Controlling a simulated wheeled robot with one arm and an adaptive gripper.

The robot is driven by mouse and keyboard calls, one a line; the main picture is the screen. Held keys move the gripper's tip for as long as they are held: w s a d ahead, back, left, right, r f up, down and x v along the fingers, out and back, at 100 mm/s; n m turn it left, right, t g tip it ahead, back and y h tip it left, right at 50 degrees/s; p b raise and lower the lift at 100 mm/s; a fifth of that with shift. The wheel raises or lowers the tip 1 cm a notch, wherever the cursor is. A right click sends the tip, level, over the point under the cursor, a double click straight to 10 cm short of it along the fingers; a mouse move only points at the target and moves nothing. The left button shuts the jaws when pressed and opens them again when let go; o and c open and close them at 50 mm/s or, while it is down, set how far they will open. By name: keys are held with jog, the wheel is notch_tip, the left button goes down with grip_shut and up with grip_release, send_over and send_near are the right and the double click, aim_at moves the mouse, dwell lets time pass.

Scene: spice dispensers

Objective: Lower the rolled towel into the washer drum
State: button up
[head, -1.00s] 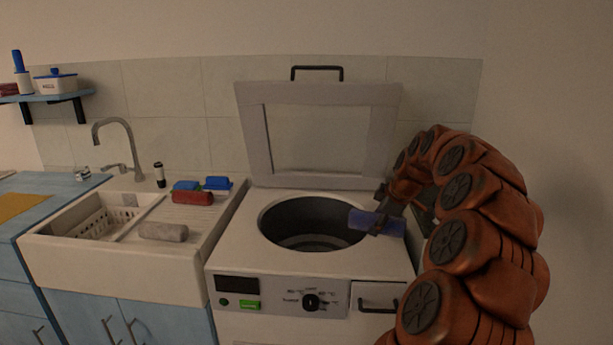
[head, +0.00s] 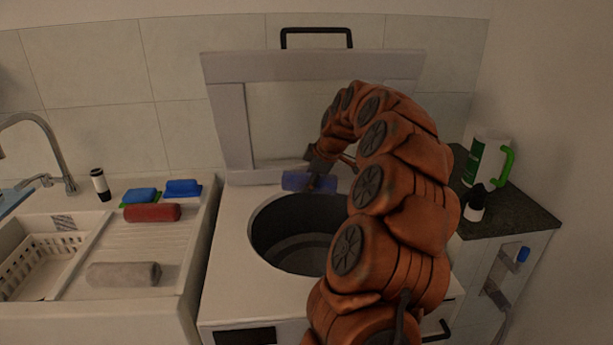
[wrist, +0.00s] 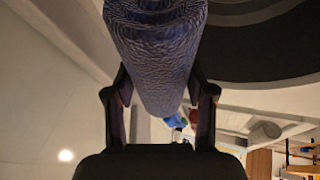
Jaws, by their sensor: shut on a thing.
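A rolled blue towel (head: 294,181) is held crosswise in my gripper (head: 317,172) at the back edge of the washer drum's opening. In the wrist view the towel (wrist: 160,60) fills the top middle, clamped between both fingers of my gripper (wrist: 160,98). The round drum (head: 290,238) is open and dark inside; my arm hides its right side. The drum also shows at the upper right of the wrist view (wrist: 265,45). The towel appears above the rim, outside the drum; its exact height is hard to tell.
The washer's framed lid (head: 232,125) stands raised behind the opening. A red roll (head: 152,212) and a grey roll (head: 123,274) lie on the drainboard at left. A green-and-white jug (head: 486,160) and a small bottle (head: 475,204) stand on the right counter.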

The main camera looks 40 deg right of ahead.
aim_at(315, 190)
jog(key=f, duration=0.2)
jog(key=s+d+f, duration=0.1)
jog(key=shift+f, duration=0.15)
notch_tip(315, 190, down, 23)
jog(key=b, duration=0.9)
jog(key=shift+w, duration=0.1)
dwell(0.5)
jog(key=o, duration=1.4)
jog(key=v, duration=1.2)
jog(key=shift+r, duration=0.2)
